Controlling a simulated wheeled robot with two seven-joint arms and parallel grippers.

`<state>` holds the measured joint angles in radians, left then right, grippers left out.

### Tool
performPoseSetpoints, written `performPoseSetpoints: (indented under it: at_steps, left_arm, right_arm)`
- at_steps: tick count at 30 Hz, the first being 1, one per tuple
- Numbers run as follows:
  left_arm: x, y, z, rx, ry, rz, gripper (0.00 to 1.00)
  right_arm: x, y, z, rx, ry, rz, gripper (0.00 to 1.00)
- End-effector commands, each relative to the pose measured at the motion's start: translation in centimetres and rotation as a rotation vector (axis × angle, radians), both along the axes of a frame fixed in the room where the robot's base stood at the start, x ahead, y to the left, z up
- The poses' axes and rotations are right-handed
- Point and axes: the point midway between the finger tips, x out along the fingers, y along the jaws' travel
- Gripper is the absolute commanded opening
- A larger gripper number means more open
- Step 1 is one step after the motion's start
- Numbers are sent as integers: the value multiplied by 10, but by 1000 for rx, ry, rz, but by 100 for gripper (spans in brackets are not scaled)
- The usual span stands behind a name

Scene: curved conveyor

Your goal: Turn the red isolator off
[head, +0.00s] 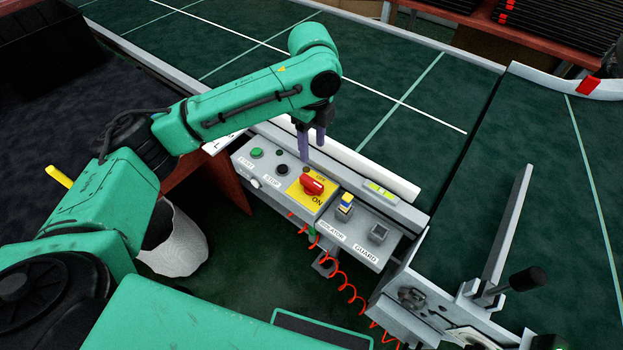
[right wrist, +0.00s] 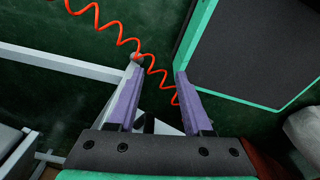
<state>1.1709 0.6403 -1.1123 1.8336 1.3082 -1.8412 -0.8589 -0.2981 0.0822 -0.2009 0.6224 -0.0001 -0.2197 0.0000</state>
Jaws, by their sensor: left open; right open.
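The red isolator knob (head: 312,184) sits on a yellow plate (head: 301,197) in the middle of the grey control panel (head: 279,203). The word ON shows below the knob, and smaller lettering shows above it. My left gripper (head: 313,142) points down above the panel, just behind the knob in the head view. Its purple fingers are apart and hold nothing. One fingertip is close to the plate's back edge; I cannot tell whether it touches. My right gripper (right wrist: 157,88) is open and empty in the right wrist view. The isolator does not show there.
The dark green conveyor (head: 390,85) lies behind. A red coiled cable (head: 347,292) hangs below the panel; a red coil (right wrist: 115,22) passes near my right fingers.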

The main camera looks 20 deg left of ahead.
Motion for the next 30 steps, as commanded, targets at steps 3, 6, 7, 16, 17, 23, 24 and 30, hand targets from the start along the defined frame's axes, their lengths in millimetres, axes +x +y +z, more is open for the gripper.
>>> performPoseSetpoints:
  at_steps: [3,6,7,16,17,23,24,30]
  left_arm:
    - [1,4,-4,10,9,-8,57]
    - [0,4,-22,10,10,-8,57]
    - [0,4,-29,9,10,-9,57]
    - [0,3,-109,8,7,-8,57]
    - [0,3,-115,8,7,-9,57]
    - [0,3,-140,7,4,-8,57]
    - [0,2,-142,7,4,-8,57]
    - [0,2,-142,6,3,-8,57]
  right_arm:
    - [-1,0,0,0,1,0,50]
    - [-1,0,0,0,2,0,50]
    - [-1,0,0,1,2,0,50]
    - [-2,1,2,1,4,-2,50]
    - [-3,2,2,2,5,-2,50]
    - [-3,3,1,3,5,-3,50]
    - [-3,3,1,3,5,-3,50]
    - [-3,3,1,3,6,-3,50]
